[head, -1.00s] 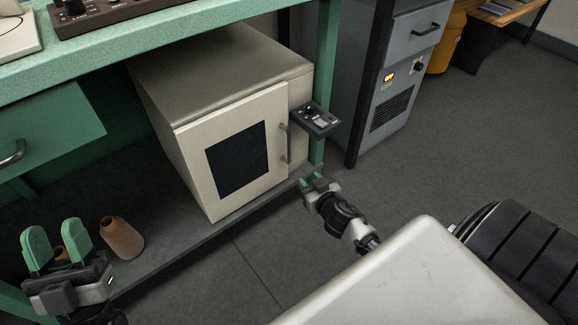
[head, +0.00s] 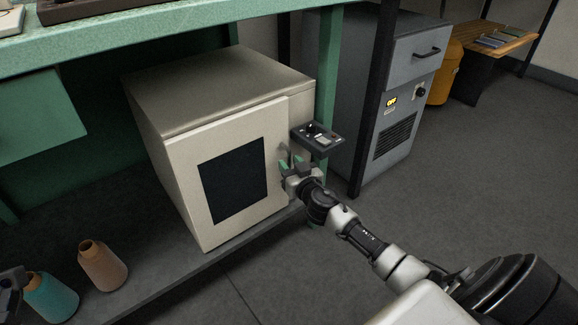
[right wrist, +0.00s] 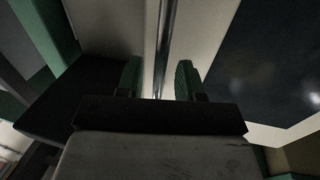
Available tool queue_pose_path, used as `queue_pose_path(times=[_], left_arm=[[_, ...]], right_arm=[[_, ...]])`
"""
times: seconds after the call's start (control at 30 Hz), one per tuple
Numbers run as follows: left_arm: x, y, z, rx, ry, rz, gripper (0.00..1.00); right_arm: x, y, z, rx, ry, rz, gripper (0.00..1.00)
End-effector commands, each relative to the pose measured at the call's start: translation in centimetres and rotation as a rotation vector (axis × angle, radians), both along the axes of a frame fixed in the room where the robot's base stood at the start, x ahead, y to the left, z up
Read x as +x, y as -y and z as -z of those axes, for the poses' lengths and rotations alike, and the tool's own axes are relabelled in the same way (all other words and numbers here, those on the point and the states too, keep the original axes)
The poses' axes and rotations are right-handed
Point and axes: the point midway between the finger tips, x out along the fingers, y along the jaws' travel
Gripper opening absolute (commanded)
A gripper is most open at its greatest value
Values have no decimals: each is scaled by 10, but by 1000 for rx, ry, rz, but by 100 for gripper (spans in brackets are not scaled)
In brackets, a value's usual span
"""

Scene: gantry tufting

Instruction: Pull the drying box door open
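The drying box (head: 215,85) is a beige cabinet on the low shelf under the green bench. Its door (head: 183,185), with a dark window (head: 235,175), is shut. The upright bar handle (right wrist: 165,40) is at the door's right edge, partly hidden by my gripper in the head view. My right gripper (head: 291,165) is at the handle. In the right wrist view its green fingers (right wrist: 160,78) are apart, with the bar between them and gaps showing on both sides. Only a dark part of my left gripper (head: 12,283) shows at the left edge; its fingers cannot be made out.
A small control panel (head: 318,136) juts out right of the door, just above my right gripper. A grey cabinet (head: 405,100) stands at right. The floor before the box is clear.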

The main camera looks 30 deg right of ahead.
Motion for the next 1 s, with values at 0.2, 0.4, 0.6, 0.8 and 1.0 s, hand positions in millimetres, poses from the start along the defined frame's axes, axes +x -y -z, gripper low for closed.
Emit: queue_pose_path(times=[0.2,0.4,0.6,0.8,1.0], left_arm=[[0,0,-1,1,10,0,43],[0,0,-1,1,9,0,43],[0,0,-1,1,9,0,43],[0,0,-1,1,9,0,43],[0,0,-1,1,9,0,43]], right_arm=[[12,2,0,-1,0,1,37],[12,2,0,-1,0,1,37],[11,2,0,-1,0,1,9],[11,2,0,0,-1,1,0],[10,1,0,0,-1,6,0]])
